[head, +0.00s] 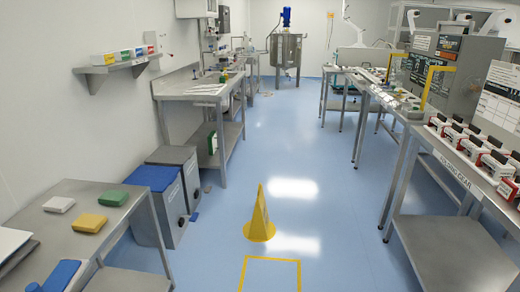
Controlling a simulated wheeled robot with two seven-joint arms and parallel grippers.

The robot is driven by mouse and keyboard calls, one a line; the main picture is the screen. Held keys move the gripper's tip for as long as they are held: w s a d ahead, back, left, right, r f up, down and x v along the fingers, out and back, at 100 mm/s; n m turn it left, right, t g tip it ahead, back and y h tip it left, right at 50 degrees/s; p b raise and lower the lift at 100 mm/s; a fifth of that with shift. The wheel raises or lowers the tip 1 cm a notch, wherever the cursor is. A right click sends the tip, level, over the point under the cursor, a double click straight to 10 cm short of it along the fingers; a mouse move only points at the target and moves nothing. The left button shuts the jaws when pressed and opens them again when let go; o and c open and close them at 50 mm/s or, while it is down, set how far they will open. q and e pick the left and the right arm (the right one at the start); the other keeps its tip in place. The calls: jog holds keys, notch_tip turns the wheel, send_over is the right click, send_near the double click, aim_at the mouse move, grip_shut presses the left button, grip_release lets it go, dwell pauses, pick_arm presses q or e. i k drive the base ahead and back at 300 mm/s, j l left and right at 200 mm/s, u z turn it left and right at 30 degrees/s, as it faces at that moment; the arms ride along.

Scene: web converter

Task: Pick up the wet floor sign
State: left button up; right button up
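The wet floor sign appears as a yellow cone-like marker (260,219) standing upright on the blue floor near the middle of the head view. No writing on it can be read from here. A yellow square outline (270,261) is marked on the floor just in front of it. Neither of my grippers shows in the head view, and nothing is seen touching the sign.
A steel table (62,240) with coloured blocks is at the left, beside lidded bins (160,216). A steel bench (195,90) lies beyond. Long benches (405,150) line the right. The aisle floor (300,140) is clear around and behind the sign.

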aim_at(259, 228)
jog(key=i, duration=0.7)
jog(key=i+j+z, duration=0.1)
jog(key=i, duration=0.55)
jog(key=i+j, duration=0.1)
jog(key=i, duration=0.6)
